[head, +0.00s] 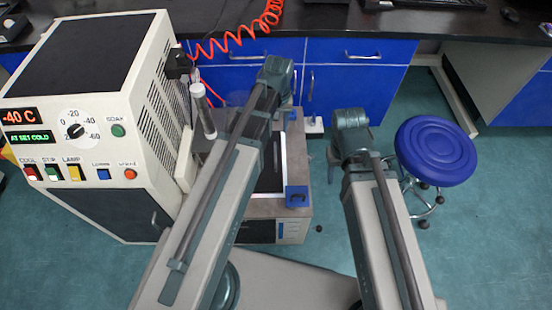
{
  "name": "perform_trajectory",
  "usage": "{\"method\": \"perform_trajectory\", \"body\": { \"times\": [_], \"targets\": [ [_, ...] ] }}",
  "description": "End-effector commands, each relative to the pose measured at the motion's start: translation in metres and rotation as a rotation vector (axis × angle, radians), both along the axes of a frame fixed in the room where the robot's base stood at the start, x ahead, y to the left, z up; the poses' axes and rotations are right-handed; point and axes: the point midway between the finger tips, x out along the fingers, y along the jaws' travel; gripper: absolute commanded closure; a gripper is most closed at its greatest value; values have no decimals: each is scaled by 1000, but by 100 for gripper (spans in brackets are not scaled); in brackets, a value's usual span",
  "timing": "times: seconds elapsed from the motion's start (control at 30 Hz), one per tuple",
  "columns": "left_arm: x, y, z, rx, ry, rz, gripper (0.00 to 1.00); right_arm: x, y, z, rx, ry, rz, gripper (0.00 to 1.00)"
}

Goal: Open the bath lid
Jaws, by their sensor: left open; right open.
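A low box with a grey rim (262,207) stands behind my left arm. It has a dark top panel (270,180) with a pale edge strip, and a blue handle-like part (297,196) at its near right corner. This panel looks like the bath lid and lies flat, partly hidden by my arm. My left gripper end (275,78) is beyond the panel, near the blue cabinets. My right gripper end (352,135) is right of the box, over the floor. Both are open and apart from the panel; their fingers are hard to make out from above.
A cream control cabinet (150,100) with a -40 C display, knob and coloured buttons stands at left. A grey cylinder (203,110) stands beside it. A red coiled hose (235,42) hangs near the black bench. A blue stool (436,151) stands at right, with free floor around it.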

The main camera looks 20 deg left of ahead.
Motion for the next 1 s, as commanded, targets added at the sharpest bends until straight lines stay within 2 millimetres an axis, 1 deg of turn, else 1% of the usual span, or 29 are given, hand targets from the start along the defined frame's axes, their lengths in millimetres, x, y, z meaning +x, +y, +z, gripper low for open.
{"method": "perform_trajectory", "body": {
  "times": [0.03,0.07,0.37,0.57,0.77,1.0],
  "targets": [
    [5,5,-11,-3,-2,17,56,0,0,-11,0,0,0,50],
    [6,6,-13,-4,-2,25,56,0,0,-13,0,0,0,50],
    [9,10,-15,-6,-4,43,56,0,0,-14,0,0,0,50],
    [9,10,-24,-6,-4,42,56,0,0,-24,0,0,0,50],
    [8,10,-45,-6,-4,41,56,0,0,-45,0,0,0,50],
    [9,10,-79,-6,-4,41,56,0,-1,-78,-3,-1,1,50]
  ]
}}
